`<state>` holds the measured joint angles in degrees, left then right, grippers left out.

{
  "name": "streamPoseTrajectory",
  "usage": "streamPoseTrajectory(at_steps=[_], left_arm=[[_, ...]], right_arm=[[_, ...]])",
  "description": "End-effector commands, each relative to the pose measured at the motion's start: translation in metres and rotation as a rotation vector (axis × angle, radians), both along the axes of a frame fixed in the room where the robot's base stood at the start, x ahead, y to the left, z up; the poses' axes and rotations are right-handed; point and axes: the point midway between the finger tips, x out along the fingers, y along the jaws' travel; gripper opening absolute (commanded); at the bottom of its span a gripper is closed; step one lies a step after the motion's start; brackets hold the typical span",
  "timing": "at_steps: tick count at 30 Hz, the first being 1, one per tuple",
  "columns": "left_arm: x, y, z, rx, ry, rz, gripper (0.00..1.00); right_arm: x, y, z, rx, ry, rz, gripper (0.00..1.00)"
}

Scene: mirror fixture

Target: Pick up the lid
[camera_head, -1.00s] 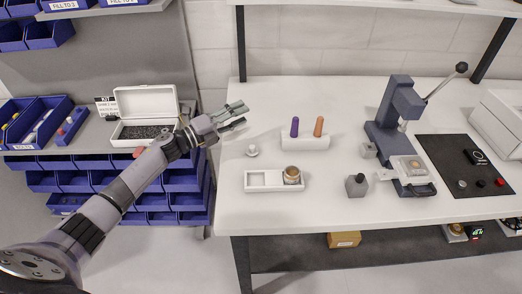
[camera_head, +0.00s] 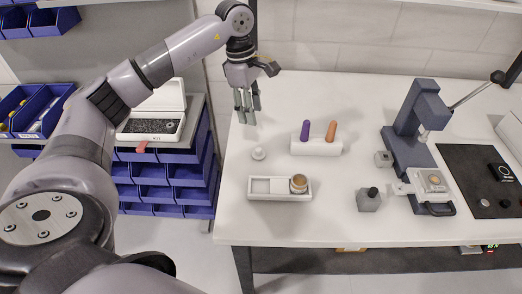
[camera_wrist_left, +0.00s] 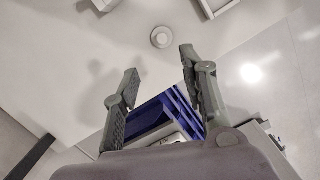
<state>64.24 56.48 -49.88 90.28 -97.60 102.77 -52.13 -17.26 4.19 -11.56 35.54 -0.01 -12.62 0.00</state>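A small white round piece with a knob, which looks like the lid (camera_head: 258,153), stands on the white table near its left side. In the left wrist view the lid (camera_wrist_left: 161,37) shows as a pale disc beyond the fingertips. My left gripper (camera_head: 246,117) points down above the left part of the table, farther back than the lid and apart from it. The left wrist view shows my left gripper (camera_wrist_left: 159,66) open and empty, its two fingers well spread. My right gripper is not in view.
A white tray (camera_head: 262,195) holding a round tan-topped piece (camera_head: 299,183) lies in front of the lid. A white holder (camera_head: 316,147) with a purple and an orange handle stands to the right. A grey lever press (camera_head: 408,135) stands farther right. Blue bins (camera_head: 165,170) are left of the table.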

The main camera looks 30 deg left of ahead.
Motion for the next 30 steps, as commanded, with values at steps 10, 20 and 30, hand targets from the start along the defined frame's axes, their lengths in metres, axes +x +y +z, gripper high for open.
streamPoseTrajectory(at_steps=[10,20,30], left_arm=[[0.001,-0.011,-0.067,-0.004,0.002,0.001,0.4],[-0.001,-0.014,-0.094,-0.004,0.004,0.0,0.4],[-0.002,-0.019,-0.134,-0.006,-0.002,0.0,0.4]], right_arm=[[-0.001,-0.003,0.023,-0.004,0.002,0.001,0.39],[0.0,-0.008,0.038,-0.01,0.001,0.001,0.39],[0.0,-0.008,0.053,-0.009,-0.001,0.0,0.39]])
